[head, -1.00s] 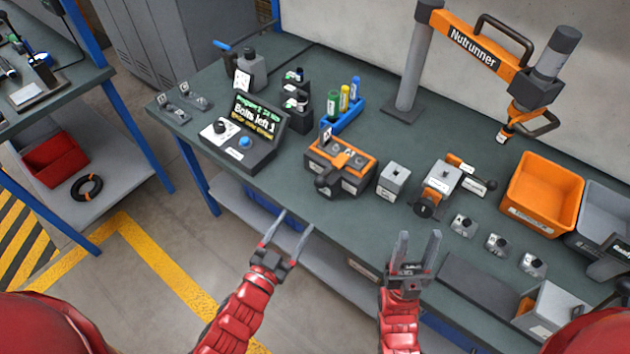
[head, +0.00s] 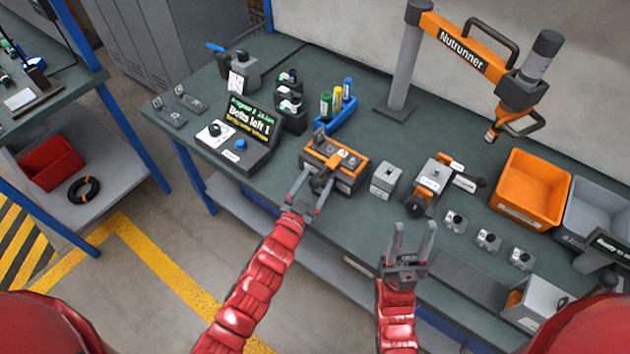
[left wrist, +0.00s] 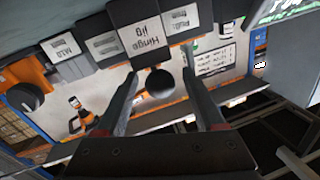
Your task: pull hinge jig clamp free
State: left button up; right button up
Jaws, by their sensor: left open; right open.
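The hinge jig (head: 346,176) is an orange and dark grey block on the bench. Its label reads "Hinge jig" in the left wrist view (left wrist: 150,35). The clamp's dark round knob (left wrist: 159,82) sticks out from its front, and its handle (head: 321,182) shows in the head view. My left gripper (head: 314,188) is open in front of the jig, with its fingers on either side of the knob. In the left wrist view there are gaps between knob and fingers. My right gripper (head: 410,242) is open and empty at the bench's front edge.
A grey block (head: 386,180) and another fixture (head: 432,182) stand right of the jig. The control box (head: 240,140) is to its left, the blue bottle rack (head: 336,118) behind. An orange bin (head: 530,190) and the Nutrunner arm (head: 465,55) are further right.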

pick_arm(q)
grip_shut()
dwell(1.4)
